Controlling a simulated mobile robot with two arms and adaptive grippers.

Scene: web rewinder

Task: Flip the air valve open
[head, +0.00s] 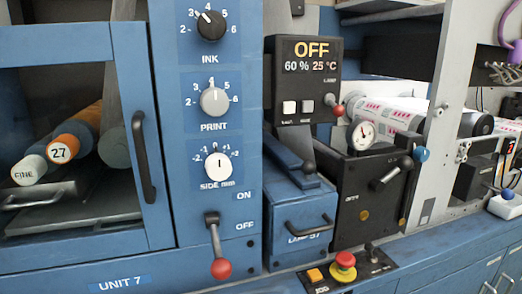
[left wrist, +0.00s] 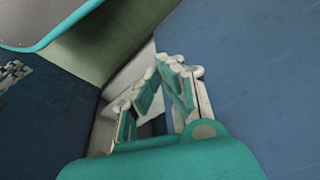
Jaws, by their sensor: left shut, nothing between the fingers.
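In the head view a black box carries a round pressure gauge (head: 362,134) at its upper left. A black lever handle (head: 390,174) slants across its front, low on the left and high on the right. A short lever with a blue ball (head: 421,154) sticks out at the box's upper right. I cannot tell for certain which of the two levers is the air valve. My left gripper (left wrist: 164,66) shows only in the left wrist view, shut and empty, near plain blue and grey surfaces. No valve shows in that view. My right gripper is in neither view.
A red-ball ON/OFF lever (head: 220,268) hangs at OFF on the blue panel. A red-ball lever (head: 335,105) juts from the display unit (head: 305,80). A red emergency button (head: 344,260) sits on the front ledge. A printed roll (head: 390,112) lies behind the box.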

